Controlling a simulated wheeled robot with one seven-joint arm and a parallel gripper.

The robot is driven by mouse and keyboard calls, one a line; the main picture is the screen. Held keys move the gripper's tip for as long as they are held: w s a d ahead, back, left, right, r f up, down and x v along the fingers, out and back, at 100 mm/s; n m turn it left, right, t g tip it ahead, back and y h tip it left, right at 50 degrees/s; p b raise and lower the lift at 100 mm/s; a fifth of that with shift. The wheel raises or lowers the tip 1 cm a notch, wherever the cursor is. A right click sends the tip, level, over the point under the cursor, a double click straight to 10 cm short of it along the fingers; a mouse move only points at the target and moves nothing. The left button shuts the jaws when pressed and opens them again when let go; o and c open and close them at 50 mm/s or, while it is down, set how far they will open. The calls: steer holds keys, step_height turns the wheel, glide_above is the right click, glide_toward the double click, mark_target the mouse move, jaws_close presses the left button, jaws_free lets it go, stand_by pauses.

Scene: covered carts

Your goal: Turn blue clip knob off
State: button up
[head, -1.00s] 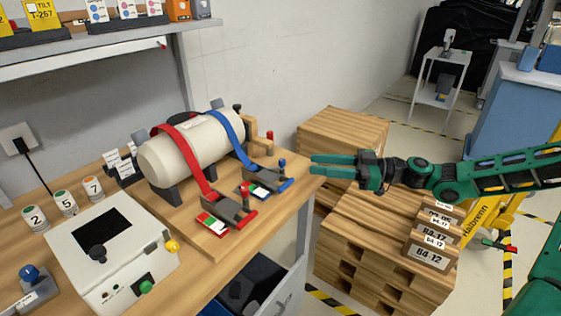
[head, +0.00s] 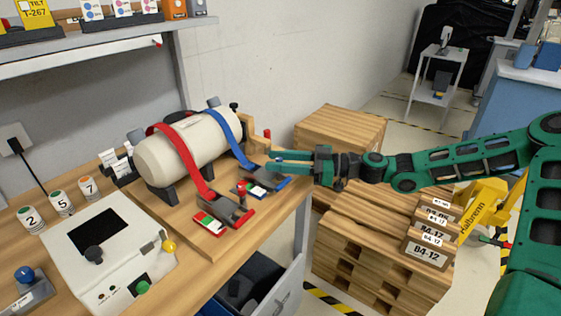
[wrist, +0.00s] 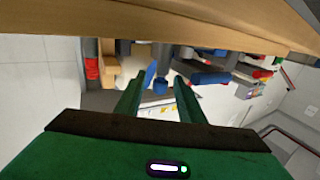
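The white tank (head: 185,150) lies on its stand on the wooden bench with a red strap (head: 185,155) and a blue strap (head: 228,138) over it. The blue strap ends in a clip (head: 264,188) near the bench's right edge. My gripper (head: 274,161) is just above this clip, its fingers reaching left. In the wrist view my gripper (wrist: 158,92) is open, with a small blue knob (wrist: 160,86) seen between the fingers. I cannot tell whether they touch it. In the head view the fingers hide the blue knob.
The red strap's clip (head: 222,208) sits close by on the left. A white control box (head: 100,250) stands further left on the bench. An open drawer (head: 285,290) is below. Wooden pallets (head: 365,250) with boxes stand right of the bench, under my arm.

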jaws_close()
steer(key=shift+d, duration=0.15)
steer(key=shift+t, duration=0.3)
steer(key=shift+m+t, duration=0.3)
steer(key=shift+m, duration=0.1)
steer(key=m+t, duration=0.1)
steer(key=m+t+h, duration=0.1)
steer(key=t, duration=0.1)
steer(key=shift+s+a+m+h, duration=0.15)
steer(key=shift+a+m+h, duration=0.05)
steer(key=shift+m+h, duration=0.1)
steer(key=shift+m+t+h, duration=1.3)
steer(key=shift+m+t, duration=0.1)
steer(key=shift+t, duration=0.8)
steer(key=shift+m+t+h, duration=0.4)
steer(key=shift+t, duration=0.1)
steer(key=shift+w+d+r+h, duration=0.1)
steer(key=shift+w+h, duration=0.1)
steer(key=shift+h, duration=0.1)
